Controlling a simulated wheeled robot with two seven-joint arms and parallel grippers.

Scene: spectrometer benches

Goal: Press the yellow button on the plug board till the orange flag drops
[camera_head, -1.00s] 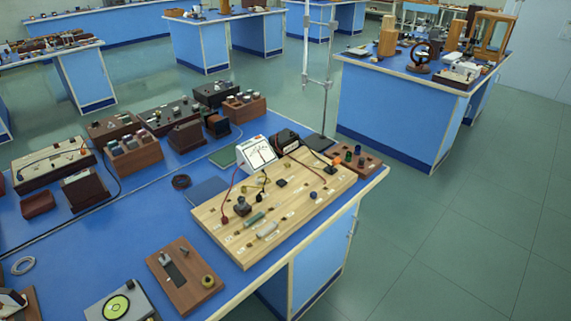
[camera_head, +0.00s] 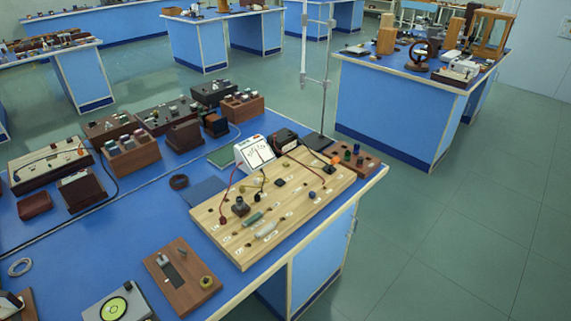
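The plug board (camera_head: 240,257), a pale wooden board with wires and small parts on it, lies on the blue bench near its right edge. A small orange piece (camera_head: 336,160), perhaps the flag, shows at the board's far right corner. I cannot pick out the yellow button for certain at this size. Red and yellow wires cross the board, a dark knob (camera_head: 240,206) stands at its left, and a white-faced meter (camera_head: 256,152) stands behind it. Neither of my grippers is in view.
A brown wooden block (camera_head: 190,262) with a yellowish knob lies left of the board. A metal stand (camera_head: 322,115) rises behind it. A brown block with coloured posts (camera_head: 362,163) sits at the right corner. Open floor (camera_head: 470,235) lies right of the bench.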

